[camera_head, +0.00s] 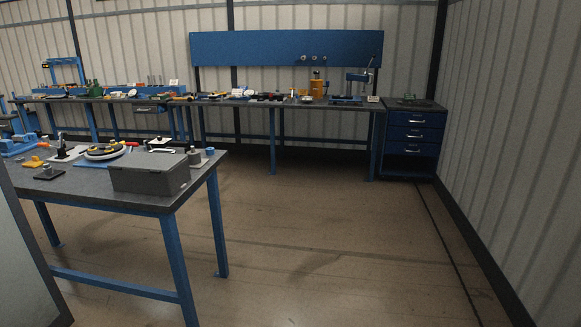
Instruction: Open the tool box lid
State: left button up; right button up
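A grey box (151,178) that looks like the tool box sits at the right front corner of the near workbench (118,199). Its top looks covered by a flat grey lid (148,160), which appears closed. Neither of my grippers shows in the head view.
The near bench also holds a round yellow and black item (104,152), a dark plate with a knob (50,173) and other tools. Long blue benches and a drawer cabinet (413,134) line the far wall. The floor (330,235) right of the near bench is clear.

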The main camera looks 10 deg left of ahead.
aim_at(150, 161)
jog(key=i+u, duration=0.25)
jog(key=i, duration=0.25)
jog(key=i+l+u, duration=0.25)
jog(key=i, duration=0.2)
jog(key=i+l+u, duration=0.25)
jog(key=i, duration=0.25)
jog(key=i+l+u, duration=0.2)
jog(key=i+l, duration=0.15)
jog(key=i, duration=0.05)
